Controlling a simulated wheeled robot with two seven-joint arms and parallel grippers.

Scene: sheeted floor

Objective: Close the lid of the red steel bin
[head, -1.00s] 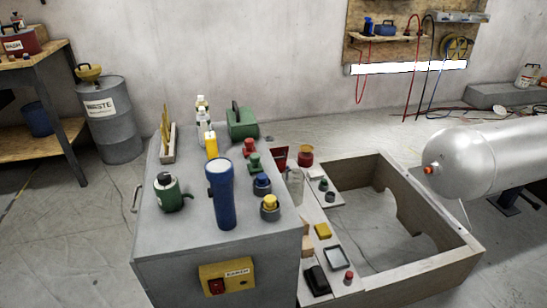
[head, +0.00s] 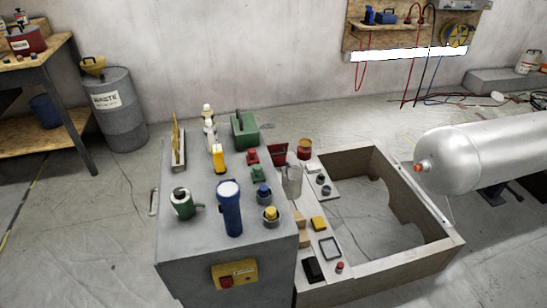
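Two red things could be the bin, and I cannot tell which one is. A red container (head: 28,41) with a white label stands on the workbench at the far left. A small red box (head: 278,151) stands just behind the grey cabinet's right side, partly hidden by a clear container; its lid cannot be made out. Neither of my grippers shows in the head view.
A grey cabinet (head: 180,248) bearing bottles, a blue flashlight (head: 231,208) and several knobs stands in front. A wooden frame (head: 437,262) adjoins it at right, with a silver tank (head: 480,150) beyond. A grey waste drum (head: 118,125) stands left; floor between drum and cabinet is clear.

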